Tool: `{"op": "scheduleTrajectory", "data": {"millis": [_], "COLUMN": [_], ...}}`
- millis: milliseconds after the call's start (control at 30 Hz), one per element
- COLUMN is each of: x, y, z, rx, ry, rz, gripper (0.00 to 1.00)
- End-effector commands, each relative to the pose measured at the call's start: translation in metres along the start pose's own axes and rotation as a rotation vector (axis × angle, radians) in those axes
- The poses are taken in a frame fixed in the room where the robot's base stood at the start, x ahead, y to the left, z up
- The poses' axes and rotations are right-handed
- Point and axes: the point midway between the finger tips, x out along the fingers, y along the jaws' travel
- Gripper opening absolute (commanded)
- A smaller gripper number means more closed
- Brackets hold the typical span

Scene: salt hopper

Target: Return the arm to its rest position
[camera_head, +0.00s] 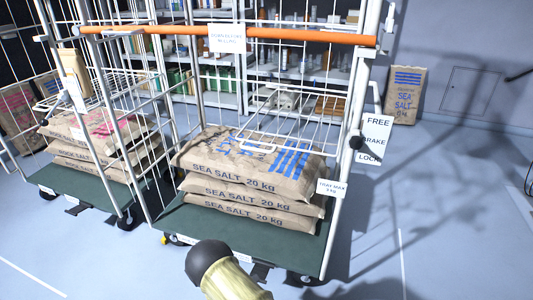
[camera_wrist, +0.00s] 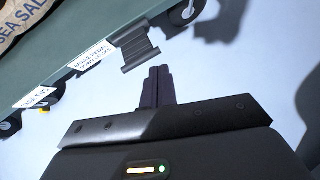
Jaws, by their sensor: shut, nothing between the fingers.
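My gripper (camera_wrist: 159,72) shows in the wrist view with its two dark fingers together and nothing between them. It is over pale floor, close to the edge of a green cart deck (camera_wrist: 90,28). A grey pedal-like bracket (camera_wrist: 138,48) under that edge lies just beyond the fingertips; I cannot tell the gap. In the head view, part of my arm (camera_head: 228,272), beige with a dark rounded end, shows at the bottom centre in front of the cart. My fingers cannot be made out there.
The wire cart (camera_head: 255,222) with an orange bar (camera_head: 200,32) carries stacked sea salt sacks (camera_head: 250,180). Another cart with rock salt sacks (camera_head: 95,150) stands left. Shelves (camera_head: 290,70) are behind. A sack (camera_head: 406,95) leans on the back wall. Floor at right is clear.

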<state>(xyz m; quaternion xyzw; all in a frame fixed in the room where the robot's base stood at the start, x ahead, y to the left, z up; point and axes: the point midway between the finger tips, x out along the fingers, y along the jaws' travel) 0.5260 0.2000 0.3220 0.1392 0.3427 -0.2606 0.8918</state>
Motion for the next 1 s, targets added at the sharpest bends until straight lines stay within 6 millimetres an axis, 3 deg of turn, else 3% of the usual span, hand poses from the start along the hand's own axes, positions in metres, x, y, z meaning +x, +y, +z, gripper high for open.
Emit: {"op": "scheduleTrajectory", "data": {"millis": [33,100,400,700,1000], "x": [-0.006,-0.016,-0.067,-0.131,-0.201], "y": [-0.005,-0.016,-0.071,-0.128,-0.176], "z": [0.024,0.05,0.141,0.203,0.242], "rx": [0.08,0.19,0.661,1.142,1.632], "ry": [0.004,0.014,0.07,0.141,0.215], "rz": [-0.044,-0.11,-0.359,-0.555,-0.691], "gripper": [0.0,0.0,0.0,0.0,0.0]}}
